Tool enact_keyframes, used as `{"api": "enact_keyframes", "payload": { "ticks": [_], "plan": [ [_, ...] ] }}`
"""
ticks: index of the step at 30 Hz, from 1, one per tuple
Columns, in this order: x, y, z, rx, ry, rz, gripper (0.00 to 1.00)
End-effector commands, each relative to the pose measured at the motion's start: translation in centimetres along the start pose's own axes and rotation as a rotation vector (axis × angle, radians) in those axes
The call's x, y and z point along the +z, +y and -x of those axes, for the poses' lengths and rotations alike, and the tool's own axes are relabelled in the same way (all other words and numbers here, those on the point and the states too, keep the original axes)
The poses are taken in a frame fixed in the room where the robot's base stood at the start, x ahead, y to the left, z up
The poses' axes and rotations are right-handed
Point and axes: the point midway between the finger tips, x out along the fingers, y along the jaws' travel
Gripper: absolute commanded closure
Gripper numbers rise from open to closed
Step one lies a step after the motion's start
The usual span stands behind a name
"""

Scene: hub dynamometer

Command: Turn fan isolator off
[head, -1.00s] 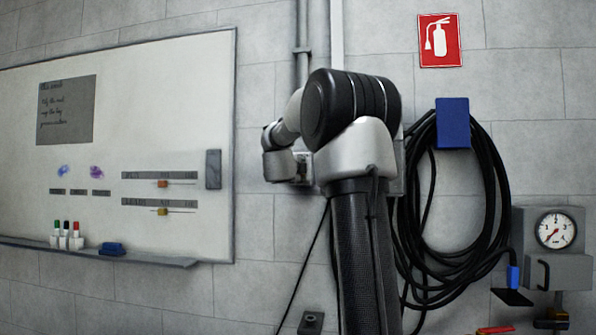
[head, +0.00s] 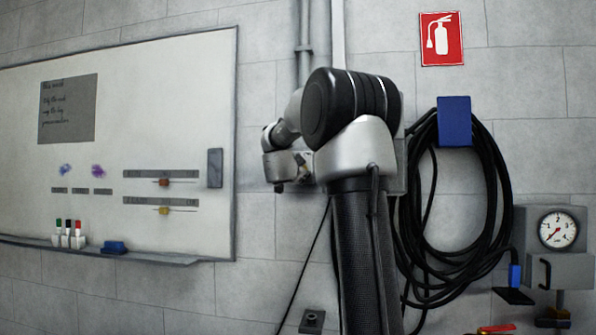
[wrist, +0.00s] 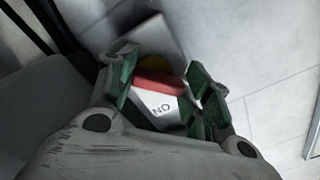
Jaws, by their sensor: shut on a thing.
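The fan isolator shows in the wrist view as a red handle (wrist: 158,85) in front of a yellow disc (wrist: 178,66) and a grey box (wrist: 142,42). A pale plate (wrist: 160,107) below the handle carries the letters ON, seen upside down. My gripper (wrist: 160,82) has its green-padded fingers on either side of the red handle and is shut on it. In the head view my arm hides most of the isolator and the gripper's fingers.
A black cable coil (head: 488,215) hangs from a blue hook (head: 454,122) right of my arm. A gauge unit (head: 557,230) stands at the far right. A whiteboard (head: 130,105) with a tray is on the left. A conduit (head: 305,45) runs up the wall.

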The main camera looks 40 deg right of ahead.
Motion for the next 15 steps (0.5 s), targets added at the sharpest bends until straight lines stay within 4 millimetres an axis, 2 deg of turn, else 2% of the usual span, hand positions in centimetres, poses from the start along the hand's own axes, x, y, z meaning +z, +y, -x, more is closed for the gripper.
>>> {"api": "enact_keyframes", "payload": {
  "ticks": [15],
  "plan": [
    [0.30, 0.19, 0.01, 0.003, -0.004, 0.049, 0.74]
  ]
}}
